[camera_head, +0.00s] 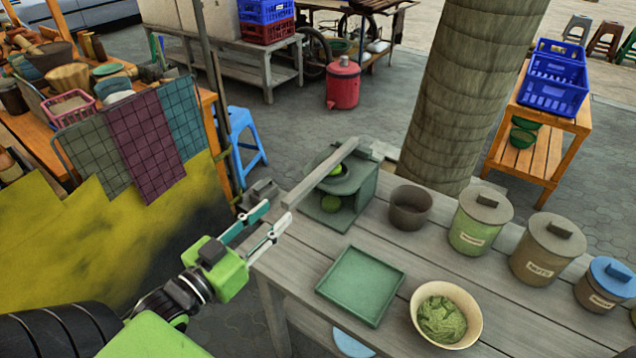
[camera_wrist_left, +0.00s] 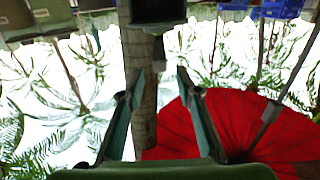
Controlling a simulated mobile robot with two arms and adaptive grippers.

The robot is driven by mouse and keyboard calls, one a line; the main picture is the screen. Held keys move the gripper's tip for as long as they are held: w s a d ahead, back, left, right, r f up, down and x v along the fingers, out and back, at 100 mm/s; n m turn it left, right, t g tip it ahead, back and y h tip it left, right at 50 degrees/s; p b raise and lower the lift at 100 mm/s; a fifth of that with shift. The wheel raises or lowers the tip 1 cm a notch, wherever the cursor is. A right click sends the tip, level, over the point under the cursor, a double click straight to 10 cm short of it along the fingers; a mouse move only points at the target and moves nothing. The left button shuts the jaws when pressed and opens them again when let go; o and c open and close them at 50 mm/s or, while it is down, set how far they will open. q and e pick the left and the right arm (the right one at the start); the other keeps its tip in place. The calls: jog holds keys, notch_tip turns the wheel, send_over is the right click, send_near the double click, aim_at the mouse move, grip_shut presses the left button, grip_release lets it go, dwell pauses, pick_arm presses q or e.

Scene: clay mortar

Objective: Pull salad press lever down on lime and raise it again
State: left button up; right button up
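The green salad press (camera_head: 364,190) stands at the back left of the grey wooden table. Its long grey lever (camera_head: 320,174) slopes from the top of the press down toward the front left. My left gripper (camera_head: 278,216) is at the lever's near end, with fingers apart. Whether it touches the lever cannot be told. The left wrist view shows the fingers (camera_wrist_left: 160,82) spread with nothing clearly between them. My right gripper is not in view.
A green tray (camera_head: 361,286), a bowl of greens (camera_head: 446,311), a brown pot (camera_head: 409,208) and lidded jars (camera_head: 480,218) stand on the table. A grey block (camera_head: 262,191) shows beside my left fingers. A tree trunk (camera_head: 470,90) rises behind the table.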

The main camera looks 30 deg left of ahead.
aim_at(284, 203)
pick_arm(q)
jog(key=shift+w, duration=0.35)
jog(key=shift+w+r, duration=0.1)
jog(key=shift+w, duration=0.15)
jog(key=w, duration=0.3)
jog(key=shift+w+d+r+p, duration=0.15)
jog(key=shift+w+d+p, duration=0.05)
jog(key=shift+w+p, duration=0.2)
jog(key=w, duration=0.8)
jog(key=shift+w+d+f+p, duration=0.2)
jog(key=shift+w+d+p, duration=0.05)
jog(key=shift+d+p, duration=0.15)
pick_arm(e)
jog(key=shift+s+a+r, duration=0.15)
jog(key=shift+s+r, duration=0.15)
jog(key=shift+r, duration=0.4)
pick_arm(q)
grip_shut()
